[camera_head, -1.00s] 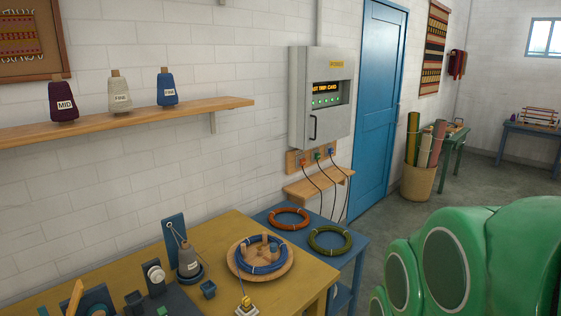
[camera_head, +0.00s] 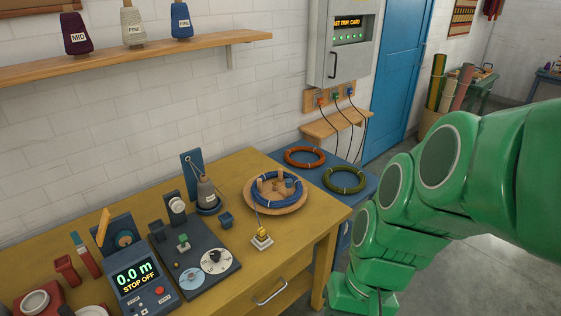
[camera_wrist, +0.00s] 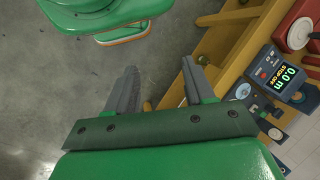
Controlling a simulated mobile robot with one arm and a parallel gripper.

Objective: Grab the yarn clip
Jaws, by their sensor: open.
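A small yellow clip (camera_head: 262,232), which looks like the yarn clip, sits on a pale square block near the front right of the wooden table (camera_head: 310,212). A blue strand runs to it from the blue skein (camera_head: 264,198) on a round wooden pegged holder just behind. My gripper (camera_wrist: 160,85) is open and empty in the wrist view, its two grey fingers apart over the grey floor beside the table edge. I cannot make out the clip in the wrist view. In the head view my green arm is on the right, and the fingers are not visible.
A meter reading 0.0 m (camera_head: 144,284) and a dark plate with dials (camera_head: 195,258) lie left of the clip. A grey cone (camera_head: 206,192) stands behind. A blue side table holds an orange ring (camera_head: 305,157) and an olive ring (camera_head: 344,180). A drawer handle (camera_head: 271,291) sticks out in front.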

